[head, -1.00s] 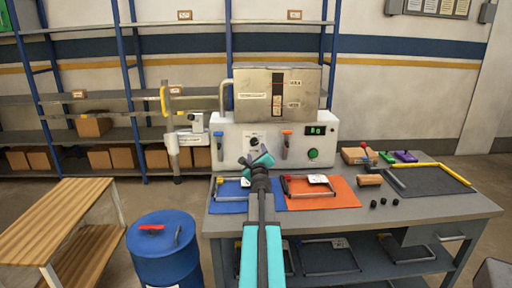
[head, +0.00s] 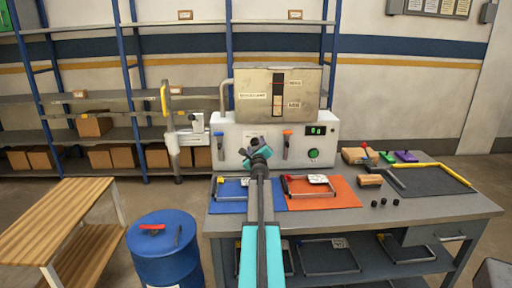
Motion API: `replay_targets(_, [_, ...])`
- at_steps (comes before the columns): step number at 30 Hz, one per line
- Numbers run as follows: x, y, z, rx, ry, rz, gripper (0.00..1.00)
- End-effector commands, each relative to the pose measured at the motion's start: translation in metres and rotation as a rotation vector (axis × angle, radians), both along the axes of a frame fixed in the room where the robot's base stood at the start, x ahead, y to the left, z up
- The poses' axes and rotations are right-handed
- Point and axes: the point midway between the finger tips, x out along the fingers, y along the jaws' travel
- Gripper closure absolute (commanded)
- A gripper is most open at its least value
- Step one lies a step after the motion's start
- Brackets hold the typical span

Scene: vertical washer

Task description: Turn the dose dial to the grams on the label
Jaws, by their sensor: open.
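The washer's white control panel (head: 228,153) stands at the back of the bench. My gripper (head: 255,148) is open in front of the panel's left-middle part. It covers the spot of the round black dose dial, so I cannot tell whether the jaws are around it or touching it. A display (head: 316,130) shows green digits too small to read surely. A white label card (head: 317,179) lies with the wire rack (head: 298,193) on the orange mat (head: 345,195). Its writing is too small to read.
An orange-handled lever (head: 286,143) and a green button (head: 313,153) sit right of my gripper, and a blue-handled lever (head: 219,145) sits left. A blue mat (head: 226,206) and wooden block (head: 370,181) lie on the bench (head: 430,208). A blue drum (head: 163,250) stands front left.

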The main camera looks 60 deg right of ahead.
Motion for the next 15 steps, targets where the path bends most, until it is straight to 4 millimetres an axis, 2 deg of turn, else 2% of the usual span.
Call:
replay_targets(13, [0.0023, -0.0045, -0.0001, 0.001, -0.001, -0.001, 0.48])
replay_targets(14, [0.0023, -0.0045, -0.0001, 0.001, -0.001, -0.001, 0.5])
replay_targets(15, [0.0022, -0.0046, -0.0001, 0.001, -0.001, -0.001, 0.57])
